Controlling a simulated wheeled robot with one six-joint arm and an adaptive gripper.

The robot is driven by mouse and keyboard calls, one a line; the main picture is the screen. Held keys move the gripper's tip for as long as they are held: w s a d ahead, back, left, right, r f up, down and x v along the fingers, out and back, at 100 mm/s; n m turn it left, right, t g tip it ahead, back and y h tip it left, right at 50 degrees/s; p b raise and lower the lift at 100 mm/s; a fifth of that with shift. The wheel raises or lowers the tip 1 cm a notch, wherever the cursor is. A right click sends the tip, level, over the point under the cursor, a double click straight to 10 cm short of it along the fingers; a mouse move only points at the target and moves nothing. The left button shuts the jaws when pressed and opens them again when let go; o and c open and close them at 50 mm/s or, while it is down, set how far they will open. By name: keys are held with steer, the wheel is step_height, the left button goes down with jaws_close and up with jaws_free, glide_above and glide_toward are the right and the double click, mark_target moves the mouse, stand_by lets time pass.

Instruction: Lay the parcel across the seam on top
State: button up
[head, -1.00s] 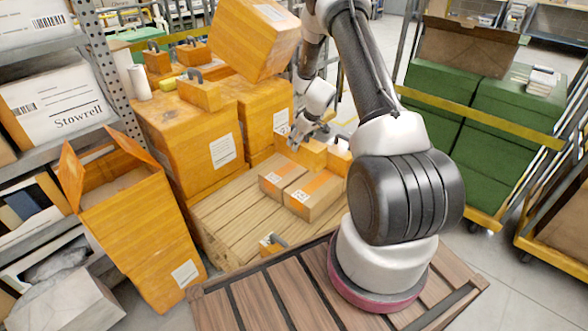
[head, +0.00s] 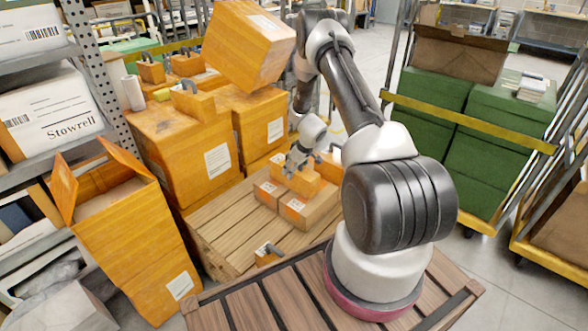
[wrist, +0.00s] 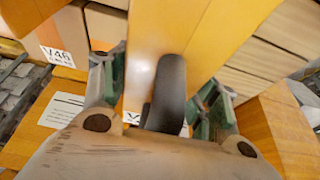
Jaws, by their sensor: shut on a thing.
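My gripper (head: 294,166) is shut on the dark handle (wrist: 168,92) of an orange parcel (head: 296,181). The parcel is over two brown boxes, the left box (head: 268,191) and the right box (head: 309,210), which stand side by side on the pallet (head: 222,222). It hides most of the seam between them. I cannot tell whether it touches their tops. In the wrist view the green-padded fingers are on both sides of the handle, with the orange parcel (wrist: 142,62) beneath. A box labelled V46 (wrist: 56,35) shows at left.
A tilted orange box (head: 247,46) overhangs at the back. An open orange carton (head: 125,235) stands front left. Green crates (head: 430,125) are at right.

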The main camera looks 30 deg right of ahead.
steer(key=shift+f, duration=0.25)
steer(key=shift+f, duration=0.1)
steer(key=o, duration=1.3)
